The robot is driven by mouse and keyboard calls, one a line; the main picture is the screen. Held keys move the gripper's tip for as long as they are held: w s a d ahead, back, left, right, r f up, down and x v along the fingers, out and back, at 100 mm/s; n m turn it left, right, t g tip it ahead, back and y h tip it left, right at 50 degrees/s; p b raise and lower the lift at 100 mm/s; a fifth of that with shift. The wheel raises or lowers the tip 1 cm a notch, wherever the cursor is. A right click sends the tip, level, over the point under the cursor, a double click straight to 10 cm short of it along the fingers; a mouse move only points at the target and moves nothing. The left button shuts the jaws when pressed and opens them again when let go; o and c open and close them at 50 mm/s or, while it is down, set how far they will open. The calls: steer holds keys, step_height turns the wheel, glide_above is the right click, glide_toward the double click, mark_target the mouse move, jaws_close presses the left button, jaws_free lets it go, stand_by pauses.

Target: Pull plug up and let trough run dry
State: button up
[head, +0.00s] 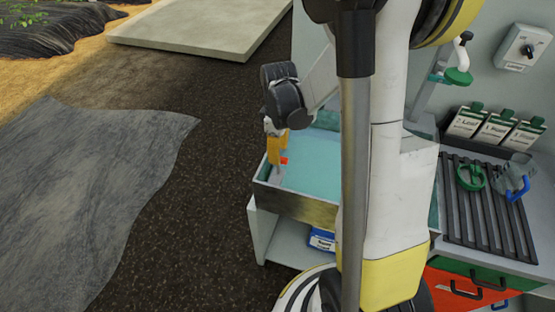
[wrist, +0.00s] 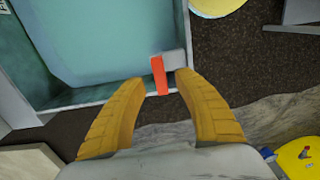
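The trough (head: 300,205) is a shallow box with a pale teal inside, standing beside my arm in the head view. I cannot tell how much water it holds. An orange-red tab (wrist: 159,75), which looks like the plug's handle, stands by a grey piece (wrist: 174,60) at the trough's edge in the wrist view. The tab also shows small in the head view (head: 284,160). My gripper (head: 276,168) points down over the trough's left end. Its yellow fingers are apart, with the tab between and just beyond the tips in the wrist view. What lies below the tab is hidden.
A slatted bench (head: 480,215) right of my arm holds a green ring-like part (head: 471,177) and a grey-blue tool (head: 515,177). Label cards (head: 495,127) and a switch box (head: 523,47) are behind. A blue-labelled box (head: 321,241) sits below the trough. Dark floor lies open to the left.

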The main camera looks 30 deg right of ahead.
steer(key=shift+f, duration=1.25)
jaws_close()
